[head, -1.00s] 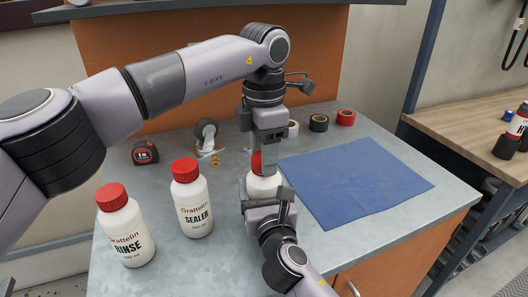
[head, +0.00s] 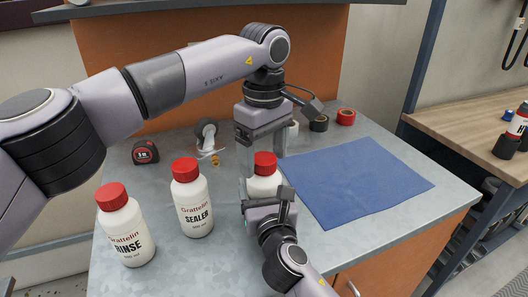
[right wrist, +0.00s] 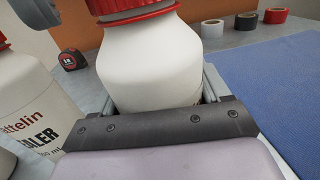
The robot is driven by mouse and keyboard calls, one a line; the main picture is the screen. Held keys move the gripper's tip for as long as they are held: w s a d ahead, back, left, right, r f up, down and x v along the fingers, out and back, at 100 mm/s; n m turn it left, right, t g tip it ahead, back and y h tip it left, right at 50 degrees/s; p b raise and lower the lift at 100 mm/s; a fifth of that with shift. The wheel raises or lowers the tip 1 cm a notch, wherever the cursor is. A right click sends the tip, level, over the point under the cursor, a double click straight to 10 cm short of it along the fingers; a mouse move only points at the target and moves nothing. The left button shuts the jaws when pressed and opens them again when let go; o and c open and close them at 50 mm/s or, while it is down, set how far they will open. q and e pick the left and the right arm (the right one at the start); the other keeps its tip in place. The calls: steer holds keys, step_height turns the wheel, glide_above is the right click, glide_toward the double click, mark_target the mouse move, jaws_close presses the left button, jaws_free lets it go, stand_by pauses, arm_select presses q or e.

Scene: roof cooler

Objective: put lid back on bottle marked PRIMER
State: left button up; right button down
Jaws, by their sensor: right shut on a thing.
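A white bottle (head: 263,186) with a red lid (head: 265,162) on its top stands on the bench. Its label is turned away or hidden, so I cannot read its name. My right gripper (head: 268,203) is shut around the bottle's body. In the right wrist view the bottle (right wrist: 150,65) sits between the fingers, with the lid (right wrist: 130,12) at its neck, partly cut off by the frame. My left gripper (head: 262,148) is open, its fingers spread just above and around the lid, apart from it as far as I can see.
Red-capped bottles marked SEALER (head: 192,205) and RINSE (head: 127,235) stand to the left. A tape measure (head: 146,152) and a tape dispenser (head: 207,138) are behind. Tape rolls (head: 345,117) stand at the back right. A blue cloth (head: 355,182) lies flat on the right.

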mark_target(264, 193)
arm_select(q)
step_height(264, 193, up, 12)
stand_by(0.9)
arm_select(e)
jaws_free()
arm_select(q)
steer(key=shift+r, duration=0.2)
arm_select(e)
steer(key=shift+v, duration=3.65)
